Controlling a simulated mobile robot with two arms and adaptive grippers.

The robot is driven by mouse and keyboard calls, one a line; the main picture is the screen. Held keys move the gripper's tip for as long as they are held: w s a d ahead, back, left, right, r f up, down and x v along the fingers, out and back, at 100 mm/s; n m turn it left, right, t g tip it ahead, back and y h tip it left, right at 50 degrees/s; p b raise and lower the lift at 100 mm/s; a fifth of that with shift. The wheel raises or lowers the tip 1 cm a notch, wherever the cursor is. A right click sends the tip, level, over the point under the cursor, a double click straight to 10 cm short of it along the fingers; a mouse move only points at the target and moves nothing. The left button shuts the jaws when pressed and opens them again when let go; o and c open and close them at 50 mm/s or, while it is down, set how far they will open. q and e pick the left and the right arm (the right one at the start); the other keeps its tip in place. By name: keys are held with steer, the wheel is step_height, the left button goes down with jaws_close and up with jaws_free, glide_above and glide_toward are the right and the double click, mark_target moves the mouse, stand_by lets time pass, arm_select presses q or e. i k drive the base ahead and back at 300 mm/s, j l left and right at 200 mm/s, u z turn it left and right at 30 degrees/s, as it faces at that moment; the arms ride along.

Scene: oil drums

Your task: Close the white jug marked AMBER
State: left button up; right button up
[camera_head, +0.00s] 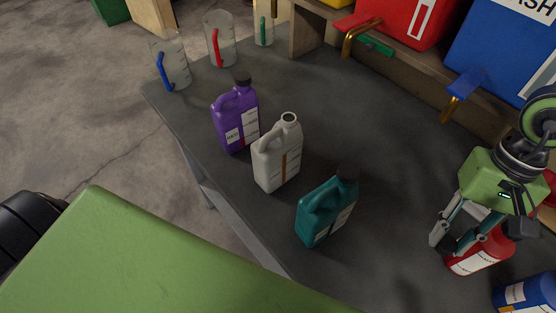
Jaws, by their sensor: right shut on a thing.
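The white jug (275,160) stands upright on the dark grey bench, left of the picture's middle. Its round mouth is open and uncapped. Its label has a brown stripe; I cannot read the lettering. My right gripper (462,243) is at the right, pointing down in front of a red jug (477,256). Its fingers are shut on a small dark thing that looks like a cap; it is mostly hidden, so I cannot be sure. The gripper is well to the right of the white jug. My left gripper is not in view.
A purple jug (236,118) and a teal jug (325,213) stand close on either side of the white jug. A blue jug (528,293) is at lower right. Clear beakers stand at the far left. Red and blue drums (495,50) with taps line the back. The bench centre is clear.

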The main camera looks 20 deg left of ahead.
mark_target(276, 155)
steer(key=k+j+z, duration=0.1)
steer(key=k+j, duration=0.25)
steer(key=j, duration=0.2)
steer(key=k+j, duration=0.35)
steer(key=j, duration=0.15)
steer(key=k+j+z, duration=0.15)
steer(key=k+j, duration=0.2)
steer(key=j, duration=0.15)
